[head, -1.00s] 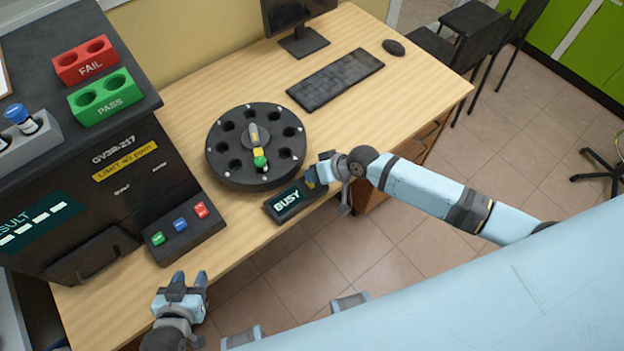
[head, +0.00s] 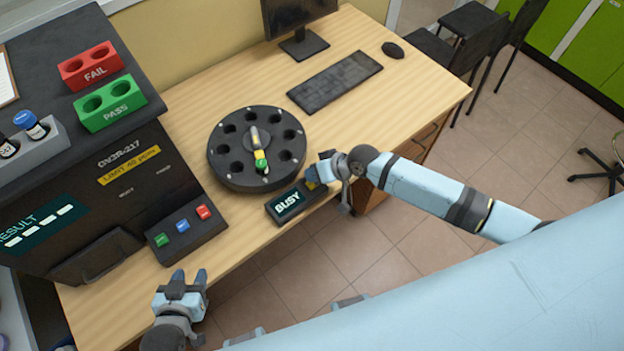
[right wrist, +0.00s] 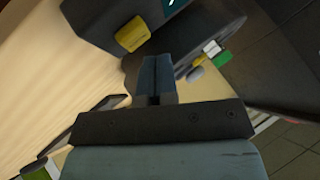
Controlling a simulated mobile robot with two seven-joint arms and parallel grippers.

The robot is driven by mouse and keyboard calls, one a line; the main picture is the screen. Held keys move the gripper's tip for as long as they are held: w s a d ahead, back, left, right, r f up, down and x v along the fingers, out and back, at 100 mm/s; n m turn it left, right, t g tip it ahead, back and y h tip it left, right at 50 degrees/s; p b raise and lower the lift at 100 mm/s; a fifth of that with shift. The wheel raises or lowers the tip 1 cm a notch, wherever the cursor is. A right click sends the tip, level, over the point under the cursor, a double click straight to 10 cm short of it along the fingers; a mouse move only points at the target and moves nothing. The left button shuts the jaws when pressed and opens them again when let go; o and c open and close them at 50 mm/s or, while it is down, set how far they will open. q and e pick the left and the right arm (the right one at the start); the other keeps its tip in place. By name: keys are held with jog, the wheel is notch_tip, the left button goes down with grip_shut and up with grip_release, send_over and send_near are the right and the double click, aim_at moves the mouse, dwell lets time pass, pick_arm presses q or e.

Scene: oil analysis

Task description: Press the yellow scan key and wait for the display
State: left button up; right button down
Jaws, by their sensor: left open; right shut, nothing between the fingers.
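The scan unit (head: 290,203) is a small dark box at the table's front edge, and its display reads BUSY. Its yellow scan key (head: 311,182) is at its right end, partly hidden by my right gripper in the head view. The key shows plainly in the right wrist view (right wrist: 132,35). My right gripper (head: 325,168) is shut and empty, right by the key; in the right wrist view its fingertips (right wrist: 155,62) appear just short of the key, though contact is hard to judge. My left gripper (head: 187,281) is open and empty, low at the table's front edge.
A black round carousel (head: 225,168) with empty holes and a coloured pointer stands behind the scan unit. The analyser (head: 125,190) at left shows dashes under RESULT. A three-button panel (head: 185,238), red FAIL rack (head: 92,68), green PASS rack (head: 112,103) and keyboard (head: 335,80) are nearby.

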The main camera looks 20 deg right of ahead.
notch_tip(320, 180, up, 4)
jog(key=p, duration=0.4)
jog(key=shift+r, duration=0.1)
jog(key=shift+r+p, duration=0.45)
jog(key=shift+f, duration=0.1)
jog(key=shift+a, duration=0.1)
dwell(0.4)
